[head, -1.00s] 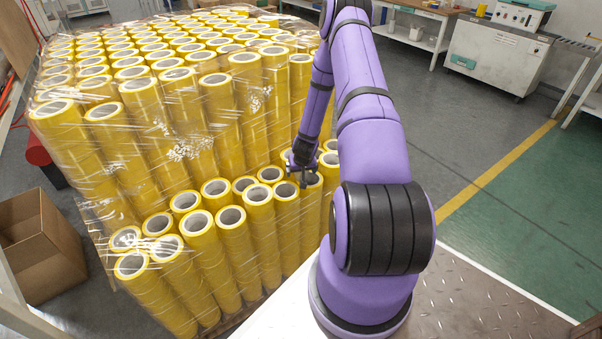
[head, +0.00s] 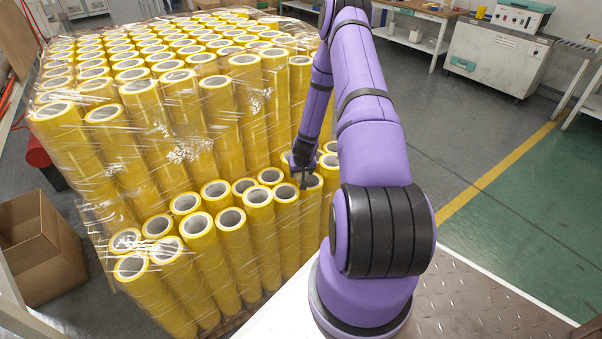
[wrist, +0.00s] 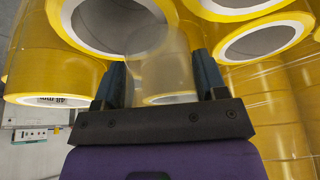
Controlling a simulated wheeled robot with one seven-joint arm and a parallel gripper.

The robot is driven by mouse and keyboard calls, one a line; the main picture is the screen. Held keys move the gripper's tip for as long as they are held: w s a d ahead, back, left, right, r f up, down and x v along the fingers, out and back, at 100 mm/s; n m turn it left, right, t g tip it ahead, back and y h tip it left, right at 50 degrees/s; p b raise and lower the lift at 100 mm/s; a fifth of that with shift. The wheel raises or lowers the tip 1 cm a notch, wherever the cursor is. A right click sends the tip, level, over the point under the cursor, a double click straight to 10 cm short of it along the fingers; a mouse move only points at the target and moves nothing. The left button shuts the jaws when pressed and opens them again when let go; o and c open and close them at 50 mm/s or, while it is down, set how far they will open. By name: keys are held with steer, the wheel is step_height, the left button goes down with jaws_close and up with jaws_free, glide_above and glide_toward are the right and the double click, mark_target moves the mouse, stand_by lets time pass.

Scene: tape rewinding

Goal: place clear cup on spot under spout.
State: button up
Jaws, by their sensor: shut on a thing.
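My gripper (wrist: 161,68) is shut on a clear cup (wrist: 166,78). The cup shows as a pale see-through shape between the two dark fingers in the wrist view, with yellow tape rolls visible through it. In the head view my gripper (head: 304,178) is at the right front of the tape stack, close above the lower rolls. The cup cannot be made out there. I see no spout and no spot under one in either view.
Yellow tape rolls (head: 231,218) stand in tall columns under clear wrap, with a lower step at the front. An open cardboard box (head: 38,240) is at the left. Benches and a white machine (head: 492,55) stand at the back right. Open floor (head: 520,205) lies at the right.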

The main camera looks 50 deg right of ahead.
steer(key=shift+r, duration=0.4)
step_height(320, 180, up, 2)
steer(key=shift+r, duration=0.1)
steer(key=s+a+r, duration=0.1)
steer(key=s+a, duration=1)
steer(key=a, duration=0.1)
steer(key=w+a+r+n+y, duration=0.1)
steer(key=w+a+r+n, duration=0.1)
steer(key=w+a+r, duration=0.2)
steer(key=w+a+r+n+y, duration=0.1)
steer(key=w+a+r+n, duration=0.1)
steer(key=w+a+r, duration=0.2)
steer(key=w+a+r+n, duration=0.3)
steer(key=w+a, duration=0.6)
steer(key=a, duration=0.6)
steer(key=shift+a+r+t+y, duration=0.2)
steer(key=shift+r+t+y, duration=0.15)
steer(key=shift+r, duration=0.25)
steer(key=shift+w, duration=0.1)
